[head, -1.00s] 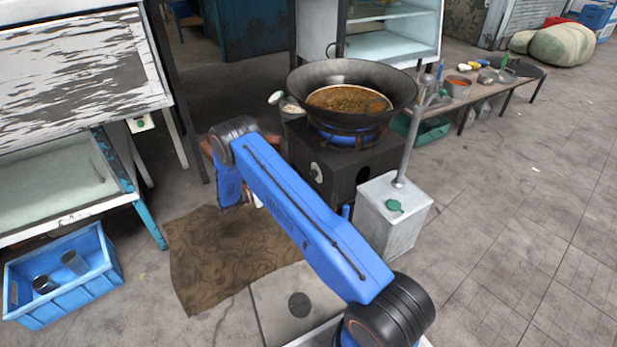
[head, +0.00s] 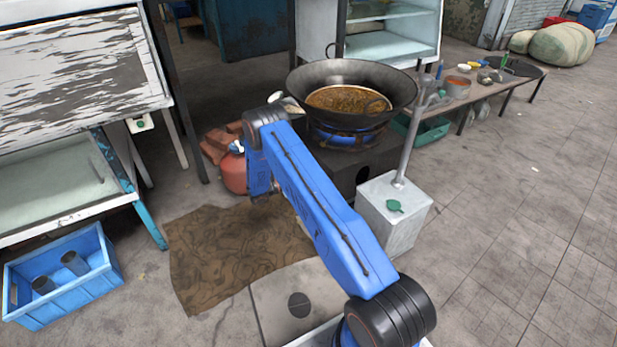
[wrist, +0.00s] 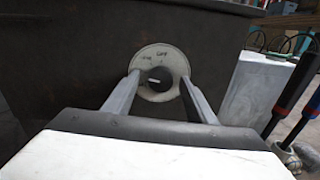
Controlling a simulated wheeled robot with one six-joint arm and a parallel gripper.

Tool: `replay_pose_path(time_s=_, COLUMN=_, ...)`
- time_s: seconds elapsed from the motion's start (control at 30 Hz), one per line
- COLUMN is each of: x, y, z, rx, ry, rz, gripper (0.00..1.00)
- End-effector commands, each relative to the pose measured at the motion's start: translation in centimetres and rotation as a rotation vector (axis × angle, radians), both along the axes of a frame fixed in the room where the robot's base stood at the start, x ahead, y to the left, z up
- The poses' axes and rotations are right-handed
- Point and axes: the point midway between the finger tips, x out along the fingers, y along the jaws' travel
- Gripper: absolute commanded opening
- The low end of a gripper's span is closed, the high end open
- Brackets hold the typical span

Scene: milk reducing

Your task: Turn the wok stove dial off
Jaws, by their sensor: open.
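The stove dial (wrist: 159,78) is a dark knob with a pale pointer mark, set in a round white plate (wrist: 160,56) on the stove's dark front. The pointer lies about level in the wrist view. My gripper (wrist: 157,82) is open, with one finger on each side of the dial; I cannot tell whether they touch it. In the head view my arm hides the dial and the gripper. The dark stove body (head: 378,163) carries a wok (head: 352,78) of brown liquid over a blue burner (head: 340,138).
A brown mat (head: 225,250) lies on the floor, with a blue crate (head: 65,278) farther left.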

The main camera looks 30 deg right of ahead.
Motion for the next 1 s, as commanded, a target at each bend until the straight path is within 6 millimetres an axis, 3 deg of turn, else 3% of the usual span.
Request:
replay_pose_path(time_s=0.23, x=0.0, y=-0.04, z=0.01, rx=0.0, ry=0.0, rz=0.0, gripper=0.49)
replay_pose_path(time_s=0.4, x=-0.01, y=-0.04, z=0.01, rx=0.0, ry=0.0, rz=0.0, gripper=0.1)
replay_pose_path(time_s=0.73, x=-0.02, y=-0.02, z=0.02, rx=0.001, ry=-0.031, rz=-0.001, gripper=0.1)
replay_pose_path(time_s=1.0, x=-0.03, y=-0.01, z=0.06, rx=0.006, ry=-0.183, rz=-0.001, gripper=0.1)
